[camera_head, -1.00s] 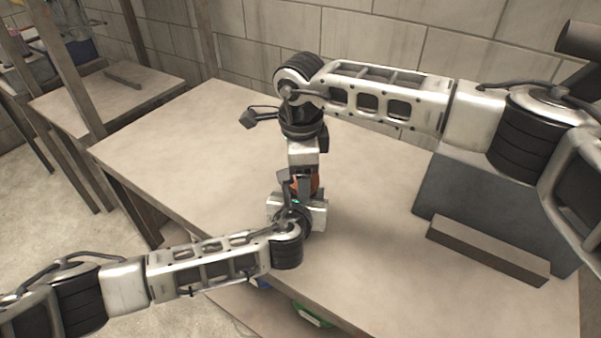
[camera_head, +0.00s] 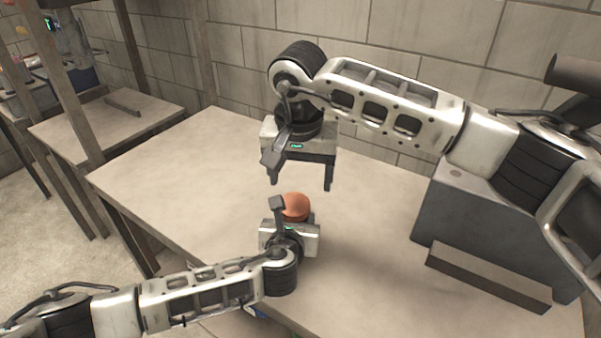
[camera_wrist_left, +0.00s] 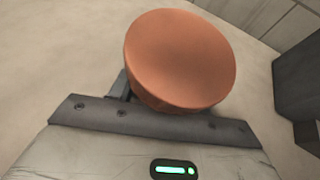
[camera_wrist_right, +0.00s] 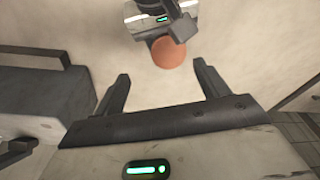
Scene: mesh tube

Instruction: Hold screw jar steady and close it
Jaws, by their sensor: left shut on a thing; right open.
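The screw jar shows as an orange-brown round top (camera_head: 295,206) at the left gripper on the table; it also shows in the left wrist view (camera_wrist_left: 182,58) and the right wrist view (camera_wrist_right: 172,53). The round top hides the jar body below it, so I cannot tell lid from body. My left gripper (camera_head: 292,222) is shut on the jar, low at its side, with its fingers mostly hidden. My right gripper (camera_head: 300,186) is open and empty above and behind the jar, its two fingers pointing down and apart from it.
The table (camera_head: 190,170) is clear to the left of the jar. A grey box (camera_head: 470,225) stands at the right, with a long dark bar (camera_head: 488,278) in front of it. A block wall (camera_head: 400,40) is behind the table. A smaller side table (camera_head: 110,110) is at the far left.

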